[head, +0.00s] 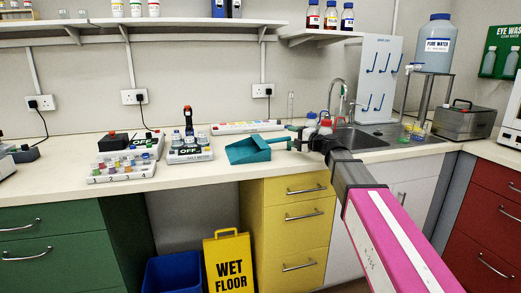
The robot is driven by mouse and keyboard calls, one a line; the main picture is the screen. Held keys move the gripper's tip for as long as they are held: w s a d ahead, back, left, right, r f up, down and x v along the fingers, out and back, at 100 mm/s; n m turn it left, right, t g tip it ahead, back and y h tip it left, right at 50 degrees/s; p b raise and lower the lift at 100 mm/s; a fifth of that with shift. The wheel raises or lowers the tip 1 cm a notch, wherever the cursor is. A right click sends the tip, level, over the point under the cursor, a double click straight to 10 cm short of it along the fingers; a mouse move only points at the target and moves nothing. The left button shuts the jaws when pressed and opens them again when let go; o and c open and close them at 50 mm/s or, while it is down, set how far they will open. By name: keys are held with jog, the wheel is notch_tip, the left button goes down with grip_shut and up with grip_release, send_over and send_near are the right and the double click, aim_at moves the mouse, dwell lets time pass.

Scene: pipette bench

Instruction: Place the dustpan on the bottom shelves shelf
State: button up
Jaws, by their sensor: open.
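The teal dustpan (248,150) lies on the white bench near its front edge, above the yellow drawers. Its pan faces left and its handle points right. My gripper (303,140) is open at the right end of the handle. Whether the jaws are around the handle or only beside it is too small to tell. A long white wall shelf (85,27) runs along the upper left, and a shorter shelf (322,37) is at its right. Both carry bottles. Which one is the bottom shelf cannot be told from this view.
Pipette equipment (189,152) and a numbered rack (122,169) stand left of the dustpan. Red- and blue-capped bottles stand close behind my gripper. A sink (358,138) is to the right. A yellow wet floor sign (229,262) and blue bin (174,275) stand below the bench.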

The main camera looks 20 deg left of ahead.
aim_at(281, 141)
jog(key=f, duration=0.3)
jog(key=shift+w+a+f, duration=0.2)
jog(key=shift+w+a, duration=0.05)
jog(key=shift+a, duration=0.15)
jog(key=shift+x, duration=3.25)
grip_shut()
